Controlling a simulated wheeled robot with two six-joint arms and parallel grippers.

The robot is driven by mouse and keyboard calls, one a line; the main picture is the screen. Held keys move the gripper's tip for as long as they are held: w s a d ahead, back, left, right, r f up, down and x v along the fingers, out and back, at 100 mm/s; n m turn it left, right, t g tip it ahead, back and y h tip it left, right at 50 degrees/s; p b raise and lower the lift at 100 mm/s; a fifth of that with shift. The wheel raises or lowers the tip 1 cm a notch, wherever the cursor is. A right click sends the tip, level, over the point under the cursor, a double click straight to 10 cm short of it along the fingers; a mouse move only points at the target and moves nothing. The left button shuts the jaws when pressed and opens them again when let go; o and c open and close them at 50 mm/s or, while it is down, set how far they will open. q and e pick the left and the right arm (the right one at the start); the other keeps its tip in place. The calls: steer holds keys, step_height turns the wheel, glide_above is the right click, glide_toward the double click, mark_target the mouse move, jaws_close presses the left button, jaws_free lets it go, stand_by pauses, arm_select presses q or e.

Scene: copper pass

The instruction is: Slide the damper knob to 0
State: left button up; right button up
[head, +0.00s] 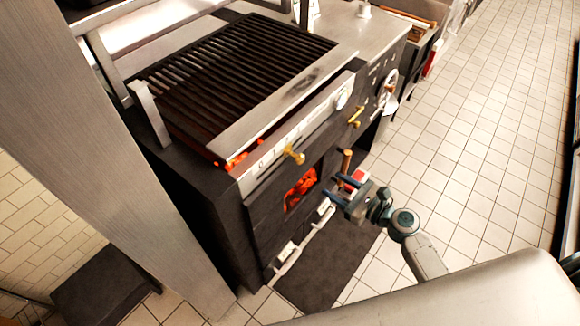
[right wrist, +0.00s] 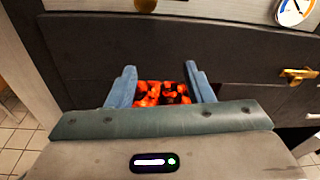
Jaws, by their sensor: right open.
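The brass damper knob (head: 294,154) sticks out from a pale scale strip (head: 275,155) on the front of the grill. A 0 shows near the strip's left end, and the knob stands to the right of it. A brass knob, partly cut off, also shows at the top edge of the right wrist view (right wrist: 145,5). My right gripper (head: 338,190) is open and empty, in front of the grill, lower than the knob and to its right, apart from it. In the right wrist view its fingers (right wrist: 161,85) frame the glowing opening. My left gripper is not in view.
Glowing coals (head: 301,188) show through the firebox opening. A second brass handle (head: 355,117) and a round gauge (right wrist: 292,10) are on the front. The black grate (head: 235,75) lies on top. A pale rail (head: 300,245) runs low. Tiled floor (head: 480,150) is clear at right.

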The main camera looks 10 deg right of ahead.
steer(key=m+y, duration=0.1)
glide_toward(302, 160)
steer(key=shift+t, duration=0.3)
steer(key=p+x, duration=0.1)
steer(key=x, duration=0.4)
steer(key=p+x, duration=0.2)
steer(key=x, duration=0.2)
steer(key=shift+w+a+f+p, duration=0.2)
steer(key=shift+w+p, duration=0.1)
steer(key=shift+w, duration=0.05)
steer(key=shift+w+a+f, duration=0.1)
steer(key=shift+w+a, duration=0.2)
steer(key=shift+w, duration=0.05)
jaws_close()
